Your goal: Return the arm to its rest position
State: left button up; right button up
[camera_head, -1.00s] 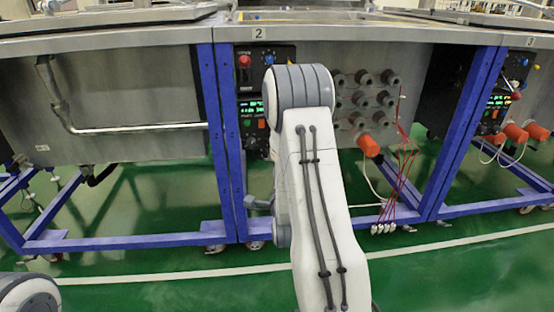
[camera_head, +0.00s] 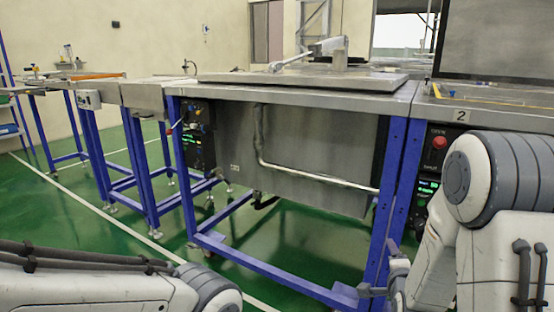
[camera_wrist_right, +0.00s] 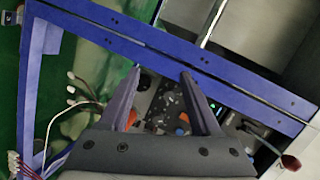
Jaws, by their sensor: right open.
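My right arm (camera_head: 505,180), white with grey joint covers, fills the right edge of the head view, bent in front of the station marked 2. In the right wrist view my right gripper (camera_wrist_right: 163,80) has its two dark fingers apart with nothing held between them. Beyond the fingers are a blue frame beam (camera_wrist_right: 200,58) and a dark control panel (camera_wrist_right: 175,108). My left arm (camera_head: 90,290) crosses the lower left of the head view; its gripper is outside the picture.
A steel station with a closed lid (camera_head: 300,79) stands on a blue frame (camera_head: 270,262) ahead. A raised lid (camera_head: 497,40) stands at the right. A control panel (camera_head: 433,175) is close beside my right arm. Open green floor (camera_head: 70,215) lies to the left.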

jog(key=s+a+n+g+y+p, duration=0.1)
jog(key=s+a+n+g+y, duration=0.1)
jog(key=s+a+n, duration=0.4)
jog(key=s+a+r+n+g+y+p, duration=0.1)
jog(key=a+n+g+y, duration=0.15)
jog(key=a, duration=0.65)
jog(key=s+a+n+g+y, duration=0.2)
jog(key=s+a+n+g, duration=0.15)
jog(key=a+n, duration=0.3)
jog(key=s+a+r+n+g+p, duration=0.1)
jog(key=s+r+n+g, duration=0.15)
jog(key=s, duration=0.45)
jog(key=s+a+r+n+g+h, duration=0.1)
jog(key=s+a+n, duration=0.1)
jog(key=s+n, duration=0.3)
jog(key=s+a+r+n+g+p, duration=0.1)
jog(key=s+n+g, duration=0.15)
jog(key=s, duration=0.55)
notch_tip(320, 180, up, 38)
jog(key=p, duration=3.7)
jog(key=shift+s+n+p, duration=0.25)
jog(key=shift+n+p, duration=0.05)
jog(key=shift+p, duration=0.1)
